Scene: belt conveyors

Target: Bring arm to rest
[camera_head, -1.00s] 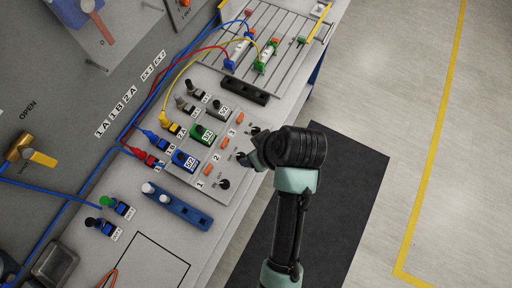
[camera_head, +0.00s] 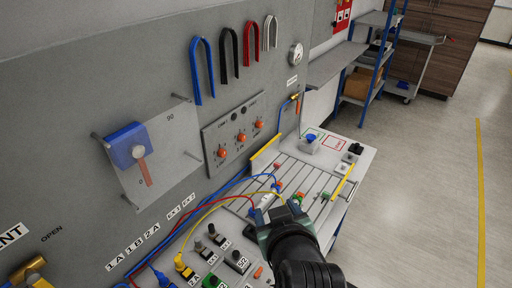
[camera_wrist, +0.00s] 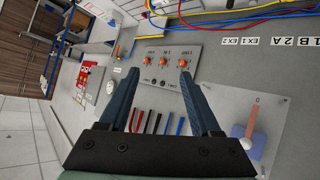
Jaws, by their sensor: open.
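My gripper (camera_wrist: 158,76) is open in the wrist view, its two dark fingers apart with nothing between them. Past the fingertips lies the grey wall panel with the orange-knob plate (camera_wrist: 165,68). In the head view my black and teal arm rises from the bottom edge, and my gripper (camera_head: 275,210) is over the near end of the slotted plate (camera_head: 312,180). The arm partly hides the bench there. In the head view its fingers are too small and dark to make out clearly.
The wall panel carries a blue dial (camera_head: 127,146), an orange-knob plate (camera_head: 238,138) and several U-shaped hoses. Blue, red and yellow tubes run over the bench to the valves. Shelves (camera_head: 372,50) stand at the back. The floor at right (camera_head: 420,190) is clear.

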